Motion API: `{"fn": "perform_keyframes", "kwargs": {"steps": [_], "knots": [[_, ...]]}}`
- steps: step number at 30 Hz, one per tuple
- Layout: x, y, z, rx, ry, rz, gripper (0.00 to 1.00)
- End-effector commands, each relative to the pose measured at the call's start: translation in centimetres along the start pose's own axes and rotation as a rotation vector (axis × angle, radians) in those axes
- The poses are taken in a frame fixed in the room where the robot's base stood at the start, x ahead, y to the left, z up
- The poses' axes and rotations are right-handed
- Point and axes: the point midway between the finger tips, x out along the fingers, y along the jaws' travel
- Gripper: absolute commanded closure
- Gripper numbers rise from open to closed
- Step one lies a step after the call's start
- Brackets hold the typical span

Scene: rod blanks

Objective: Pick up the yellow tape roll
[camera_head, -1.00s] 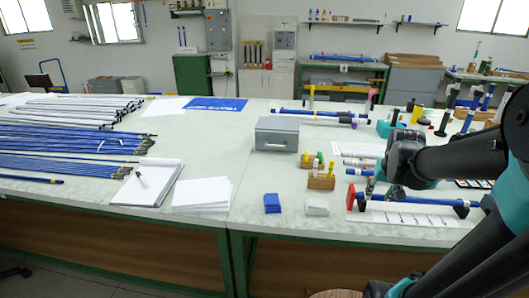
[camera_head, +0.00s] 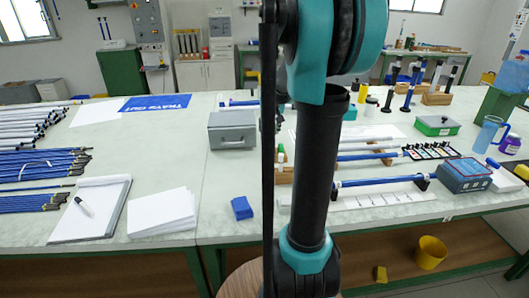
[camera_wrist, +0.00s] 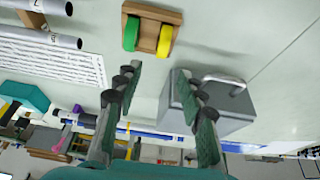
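A yellow object (camera_head: 522,172) at the right edge of the head view, on the table, is cut off and may be the roll. In the wrist view, my gripper (camera_wrist: 158,80) is open, with nothing between its fingers. In the head view my arm stands upright across the middle and my gripper is not clearly visible.
A grey metal box (camera_head: 232,131) stands on the table and also shows in the wrist view (camera_wrist: 215,106). A yellow bucket (camera_head: 431,252) is below the table.

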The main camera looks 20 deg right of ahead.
Motion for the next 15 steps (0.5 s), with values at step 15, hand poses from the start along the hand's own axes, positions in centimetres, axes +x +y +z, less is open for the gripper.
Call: {"fn": "perform_keyframes", "kwargs": {"steps": [15], "knots": [[6.4, -0.1, 0.0, -0.001, 0.0, 0.0, 0.6]]}}
